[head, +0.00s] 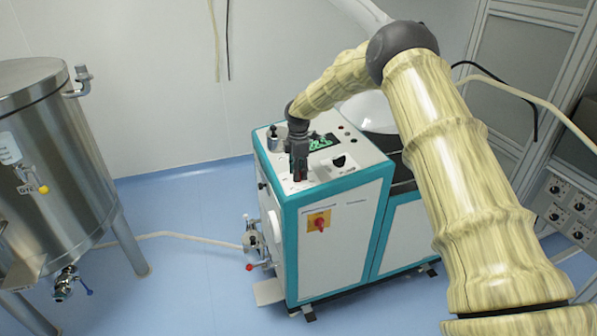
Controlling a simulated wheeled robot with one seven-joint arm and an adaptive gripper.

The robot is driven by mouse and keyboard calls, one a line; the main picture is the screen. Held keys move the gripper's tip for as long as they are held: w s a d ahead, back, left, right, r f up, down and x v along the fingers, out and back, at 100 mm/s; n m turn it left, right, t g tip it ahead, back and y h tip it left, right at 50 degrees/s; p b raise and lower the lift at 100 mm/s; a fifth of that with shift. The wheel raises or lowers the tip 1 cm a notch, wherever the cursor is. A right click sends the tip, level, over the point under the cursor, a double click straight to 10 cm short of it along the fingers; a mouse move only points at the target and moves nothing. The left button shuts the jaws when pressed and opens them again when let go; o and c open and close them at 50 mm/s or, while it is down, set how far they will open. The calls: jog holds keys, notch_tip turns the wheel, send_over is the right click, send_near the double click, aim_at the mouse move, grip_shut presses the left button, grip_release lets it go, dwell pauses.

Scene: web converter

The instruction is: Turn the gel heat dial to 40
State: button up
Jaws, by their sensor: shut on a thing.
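My gripper (297,186) points down at the front left of the sloped control panel (325,172) on the teal-and-white machine. Its fingers are shut on a small knob at the panel surface, which I take to be the gel heat dial. The fingers hide nearly all of that dial. Its pointer, scale and the number 40 cannot be read from here. A dark display with green marks (322,142) lies behind the gripper on the same panel. A black round control (341,162) sits to the right of the gripper, apart from it.
A red rotary switch on a yellow plate (319,222) is on the machine's front. A small metal cylinder (272,143) stands at the panel's left. A steel tank (60,160) stands far left. Grey cabinets stand right.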

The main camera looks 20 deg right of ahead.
jog(key=m, duration=0.3)
jog(key=shift+m+t+b, duration=0.3)
jog(key=m, duration=0.3)
jog(key=shift+m+t, duration=0.3)
jog(key=m+b, duration=0.1)
jog(key=m, duration=0.2)
jog(key=shift+s+m+h, duration=0.1)
jog(key=shift+m+h, duration=0.2)
jog(key=shift+h, duration=0.1)
jog(key=m, duration=0.3)
jog(key=shift+a+m+t+h, duration=0.15)
jog(key=shift+m+t+h, duration=0.15)
jog(key=shift+t, duration=0.1)
jog(key=m+h+b, duration=0.1)
jog(key=m, duration=0.5)
jog(key=shift+a, duration=0.1)
jog(key=m+b, duration=0.1)
jog(key=m, duration=0.4)
jog(key=shift+r+h, duration=0.1)
jog(key=shift+h, duration=0.2)
jog(key=shift+m+g, duration=0.3)
jog(key=shift+m, duration=0.2)
jog(key=o, duration=1)
